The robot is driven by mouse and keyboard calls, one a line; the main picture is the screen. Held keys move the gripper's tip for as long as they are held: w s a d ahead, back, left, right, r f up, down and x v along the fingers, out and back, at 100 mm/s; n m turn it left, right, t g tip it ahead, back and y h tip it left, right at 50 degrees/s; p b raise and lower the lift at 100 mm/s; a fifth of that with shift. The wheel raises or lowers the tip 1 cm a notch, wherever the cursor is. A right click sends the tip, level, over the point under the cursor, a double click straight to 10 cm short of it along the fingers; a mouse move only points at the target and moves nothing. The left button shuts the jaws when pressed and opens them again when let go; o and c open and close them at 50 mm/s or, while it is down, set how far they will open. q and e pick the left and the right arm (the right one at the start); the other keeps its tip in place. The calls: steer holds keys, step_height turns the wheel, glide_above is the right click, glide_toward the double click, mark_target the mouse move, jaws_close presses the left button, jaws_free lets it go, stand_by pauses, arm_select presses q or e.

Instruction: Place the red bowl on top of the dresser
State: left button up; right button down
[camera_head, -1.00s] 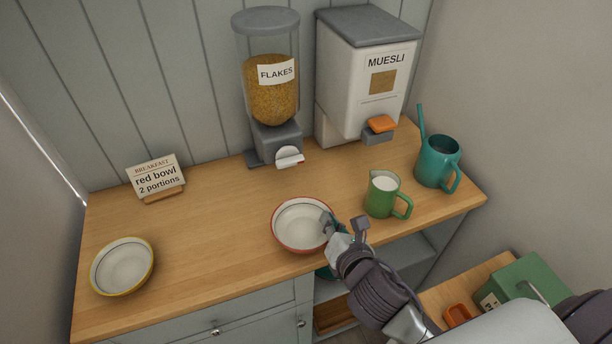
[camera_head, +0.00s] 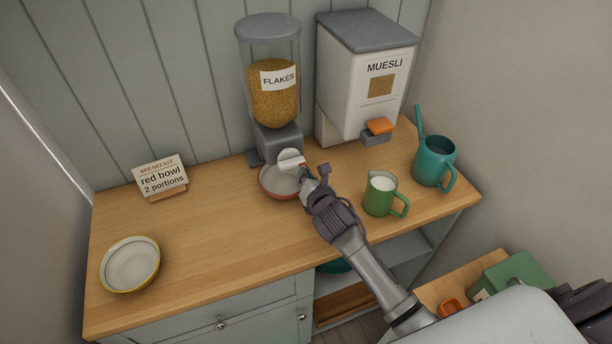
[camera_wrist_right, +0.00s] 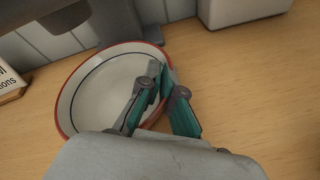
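The red bowl (camera_head: 275,193), white inside with a red rim, is under the spout of the flakes dispenser (camera_head: 272,92) at the back of the wooden dresser top (camera_head: 215,240). It looks empty in the right wrist view (camera_wrist_right: 90,97). My right gripper (camera_head: 315,172) is at the bowl's right rim, with one finger inside and one outside, shut on the rim in the wrist view (camera_wrist_right: 167,82). The spout hides part of the bowl in the head view. I cannot tell whether the bowl touches the wood. My left gripper is not in view.
A yellow-rimmed bowl (camera_head: 130,265) stands front left. A card (camera_head: 160,176) reads "red bowl 2 portions". A muesli dispenser (camera_head: 362,80), a green jug (camera_head: 380,195) with white contents and a teal watering can (camera_head: 434,162) stand right. The middle front is clear.

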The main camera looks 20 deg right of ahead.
steer(key=shift+f, duration=0.25)
steer(key=shift+f, duration=0.15)
steer(key=c, duration=1.3)
jaws_free()
steer(key=v, duration=1.2)
steer(key=shift+b, duration=0.35)
